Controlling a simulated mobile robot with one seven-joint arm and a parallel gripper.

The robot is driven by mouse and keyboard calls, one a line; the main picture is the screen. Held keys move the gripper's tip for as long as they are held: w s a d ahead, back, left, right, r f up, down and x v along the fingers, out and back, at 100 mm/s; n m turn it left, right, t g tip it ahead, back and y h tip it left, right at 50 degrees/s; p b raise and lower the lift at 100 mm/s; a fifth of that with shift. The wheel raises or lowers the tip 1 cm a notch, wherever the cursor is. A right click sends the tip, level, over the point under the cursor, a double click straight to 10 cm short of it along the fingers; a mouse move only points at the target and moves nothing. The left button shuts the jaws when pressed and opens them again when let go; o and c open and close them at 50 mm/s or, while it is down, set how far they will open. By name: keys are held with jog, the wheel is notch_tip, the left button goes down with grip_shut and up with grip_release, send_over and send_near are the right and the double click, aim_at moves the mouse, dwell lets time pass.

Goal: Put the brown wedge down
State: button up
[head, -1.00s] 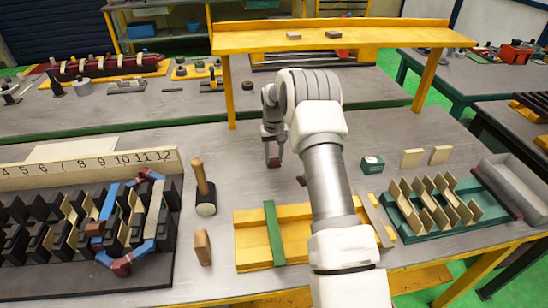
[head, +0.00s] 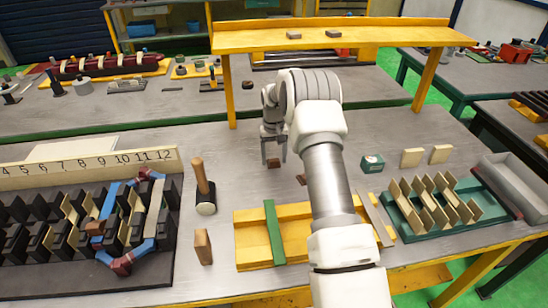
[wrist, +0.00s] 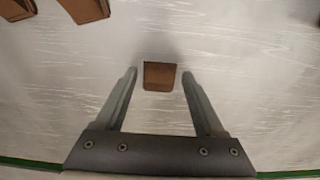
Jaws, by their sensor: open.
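The brown wedge (wrist: 160,76) lies on the grey bench top between my gripper's two fingertips, with a gap to each finger. It also shows in the head view (head: 273,163), below the fingers. My gripper (wrist: 158,78) is open, with its fingers spread wide on both sides of the wedge. In the head view my gripper (head: 274,155) is over the bench, left of my arm. Another brown piece (head: 301,179) lies on the bench, partly hidden by my arm.
A yellow tray (head: 250,255) lies in front. A green rack (head: 440,222) stands at the right.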

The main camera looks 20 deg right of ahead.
notch_tip(320, 180, up, 12)
notch_tip(320, 180, up, 11)
jog(key=t, duration=0.1)
send_over(274, 160)
jog(key=s+a, duration=0.4)
jog(key=s, duration=0.1)
jog(key=s+a+r+n+t, duration=0.15)
jog(key=s+a+r, duration=0.25)
jog(key=s+r, duration=0.45)
jog(key=s+a+f+t, duration=0.1)
jog(key=s+a, duration=0.1)
jog(key=s, duration=1)
jog(key=s+a+f+t, duration=0.1)
jog(key=s+a+t, duration=0.1)
jog(key=s, duration=1.1)
jog(key=shift+s+a+n, duration=0.15)
jog(key=shift+a+n, duration=0.15)
jog(key=shift+n, duration=0.05)
